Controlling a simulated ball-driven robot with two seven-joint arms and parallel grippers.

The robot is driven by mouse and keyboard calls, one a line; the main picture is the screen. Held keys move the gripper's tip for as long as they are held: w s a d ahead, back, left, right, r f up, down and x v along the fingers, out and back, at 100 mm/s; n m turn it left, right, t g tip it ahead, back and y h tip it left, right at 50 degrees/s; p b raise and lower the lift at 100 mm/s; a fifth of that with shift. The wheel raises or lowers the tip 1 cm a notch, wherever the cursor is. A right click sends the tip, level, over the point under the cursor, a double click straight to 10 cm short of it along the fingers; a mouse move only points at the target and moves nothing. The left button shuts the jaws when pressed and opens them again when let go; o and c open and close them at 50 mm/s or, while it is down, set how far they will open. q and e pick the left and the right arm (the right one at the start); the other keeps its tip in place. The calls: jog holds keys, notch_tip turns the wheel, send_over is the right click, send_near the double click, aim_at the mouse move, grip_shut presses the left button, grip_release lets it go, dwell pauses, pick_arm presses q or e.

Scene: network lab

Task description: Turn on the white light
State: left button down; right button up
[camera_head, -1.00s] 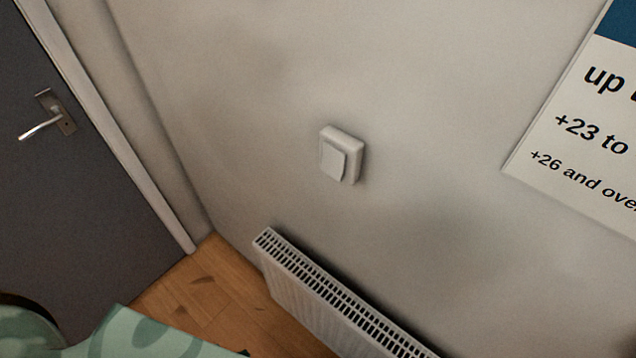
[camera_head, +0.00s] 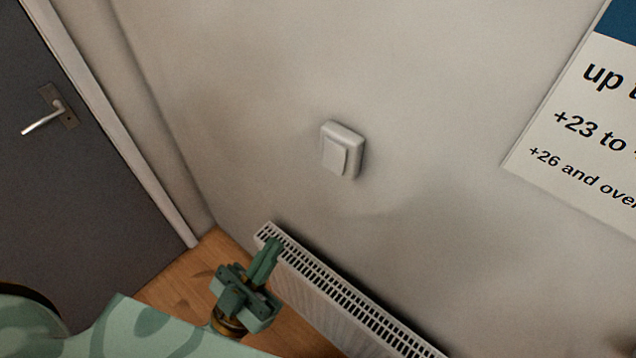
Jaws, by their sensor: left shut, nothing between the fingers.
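A white light switch (camera_head: 341,150) with a square rocker is mounted on the wall, near the middle of the head view. My left gripper (camera_head: 268,252) is green and shut, with nothing between its fingers. It shows below and to the left of the switch in the picture, its fingers pointing up and overlapping the top left end of the radiator. It is clearly apart from the switch. My right gripper is not in view. No lamp is in view.
A white radiator (camera_head: 330,290) runs along the wall below the switch. A grey door (camera_head: 70,190) with a metal handle (camera_head: 45,118) is at the left. A printed poster (camera_head: 585,140) hangs at the right. The wall around the switch is bare.

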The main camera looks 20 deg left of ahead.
aim_at(332, 164)
pick_arm(q)
jog(key=x, duration=0.4)
jog(key=w+f+p+x, duration=0.1)
jog(key=x, duration=0.3)
jog(key=p+x, duration=0.1)
jog(key=x, duration=0.3)
jog(key=shift+w+d+f, duration=0.2)
jog(key=shift+d+f, duration=0.15)
jog(key=shift+w+d, duration=0.2)
jog(key=shift+w, duration=0.25)
jog(key=shift+f, duration=0.1)
